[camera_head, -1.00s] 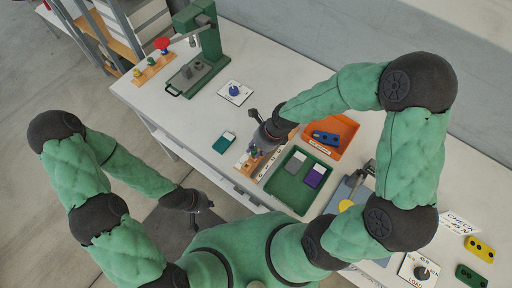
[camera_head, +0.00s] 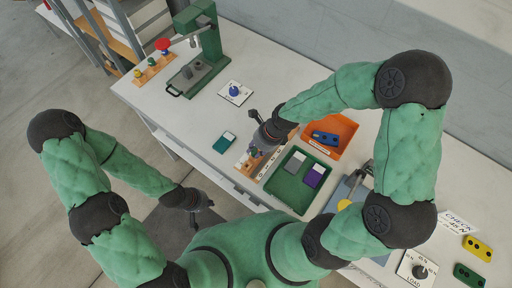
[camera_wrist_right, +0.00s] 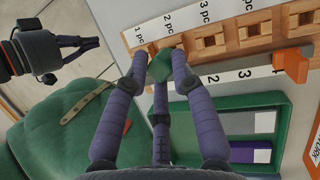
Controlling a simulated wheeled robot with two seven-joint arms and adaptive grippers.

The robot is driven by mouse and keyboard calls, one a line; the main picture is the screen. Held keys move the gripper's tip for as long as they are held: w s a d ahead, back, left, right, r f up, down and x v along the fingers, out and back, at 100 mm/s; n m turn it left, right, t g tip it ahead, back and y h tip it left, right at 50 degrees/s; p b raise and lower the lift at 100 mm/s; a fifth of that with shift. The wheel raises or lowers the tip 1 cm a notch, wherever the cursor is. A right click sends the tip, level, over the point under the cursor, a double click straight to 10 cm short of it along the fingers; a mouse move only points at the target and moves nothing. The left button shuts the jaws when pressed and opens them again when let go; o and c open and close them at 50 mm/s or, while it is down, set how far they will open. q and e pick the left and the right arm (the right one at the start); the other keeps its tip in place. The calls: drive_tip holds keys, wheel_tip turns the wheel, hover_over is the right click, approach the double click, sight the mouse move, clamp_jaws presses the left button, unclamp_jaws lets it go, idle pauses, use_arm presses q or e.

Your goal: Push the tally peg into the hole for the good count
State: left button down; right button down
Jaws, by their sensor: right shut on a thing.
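The wooden tally board (camera_wrist_right: 235,48) runs across the top of the right wrist view, with a row of square holes and strips marked "1 pc", "2 pc", "3 pc". It also shows in the head view (camera_head: 250,168). My right gripper (camera_wrist_right: 160,62) is shut on a green peg (camera_wrist_right: 160,68) at the board's left end, near the "1 pc" mark. The peg's lower end is hidden, so I cannot tell whether it sits in a hole.
A green tray (camera_head: 291,196) with grey and purple blocks lies beside the board. An orange bin (camera_head: 340,140) with a blue part is behind it. A teal-and-white block (camera_head: 224,142) is to the left. The green press (camera_head: 209,45) stands at the back left.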

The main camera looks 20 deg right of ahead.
sight(256, 150)
drive_tip(key=shift+f+b, duration=0.4)
drive_tip(key=shift+f, duration=0.45)
idle(0.3)
drive_tip(key=c, duration=1)
unclamp_jaws()
drive_tip(key=shift+o, duration=0.2)
drive_tip(key=shift+r, duration=0.1)
drive_tip(key=shift+r+p, duration=2.45)
drive_tip(key=shift+p, duration=0.35)
